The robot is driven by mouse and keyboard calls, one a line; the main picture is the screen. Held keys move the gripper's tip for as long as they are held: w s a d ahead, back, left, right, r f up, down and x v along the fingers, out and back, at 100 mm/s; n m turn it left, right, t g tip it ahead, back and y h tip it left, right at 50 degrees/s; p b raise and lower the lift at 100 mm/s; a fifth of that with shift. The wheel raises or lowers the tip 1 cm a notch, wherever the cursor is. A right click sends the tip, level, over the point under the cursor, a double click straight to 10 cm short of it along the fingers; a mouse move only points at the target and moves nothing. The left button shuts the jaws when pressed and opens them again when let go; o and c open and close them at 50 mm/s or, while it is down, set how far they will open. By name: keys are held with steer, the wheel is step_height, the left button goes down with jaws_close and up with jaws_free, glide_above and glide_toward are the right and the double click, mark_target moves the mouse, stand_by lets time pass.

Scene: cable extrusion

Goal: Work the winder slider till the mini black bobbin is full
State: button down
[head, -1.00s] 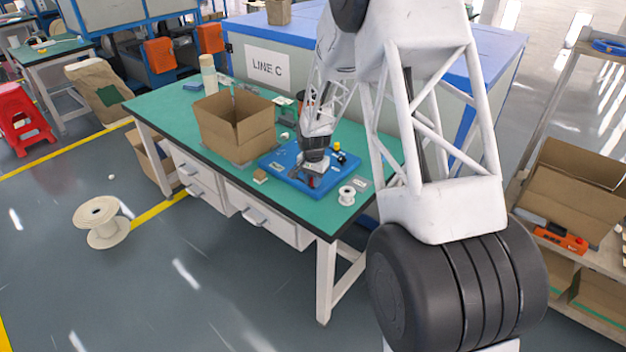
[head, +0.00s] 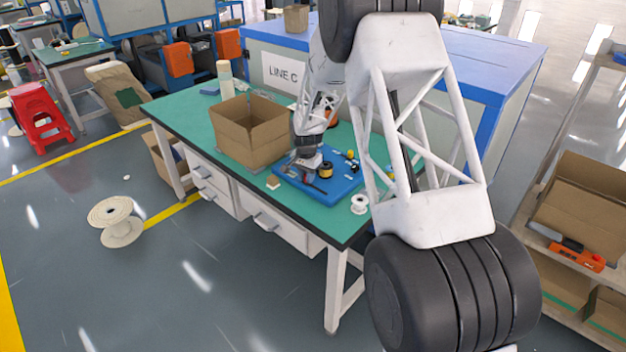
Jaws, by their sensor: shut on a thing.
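A blue winder board (head: 345,188) lies on the green workbench. My gripper (head: 307,172) is low over the left part of this board, shut on a small part there. That part is mostly hidden by the gripper and fits the winder slider, but it is too small to make out clearly. A black and yellow bobbin (head: 326,170) stands upright on the board just right of the gripper, apart from it. How full it is cannot be told. Small yellow and black parts (head: 351,160) sit at the board's back right.
An open cardboard box (head: 262,143) stands left of the board. A white spool (head: 359,204) is at the bench's front right, and a small tan block (head: 273,182) lies at the front edge. The green bench (head: 185,115) has free room at its far left.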

steer(key=shift+w+a+r, duration=0.1)
steer(key=shift+w+a, duration=0.05)
steer(key=shift+w, duration=0.05)
steer(key=c, duration=1.3)
jaws_free()
steer(key=o, duration=0.4)
steer(key=shift+c, duration=0.2)
steer(key=shift+r, duration=3.85)
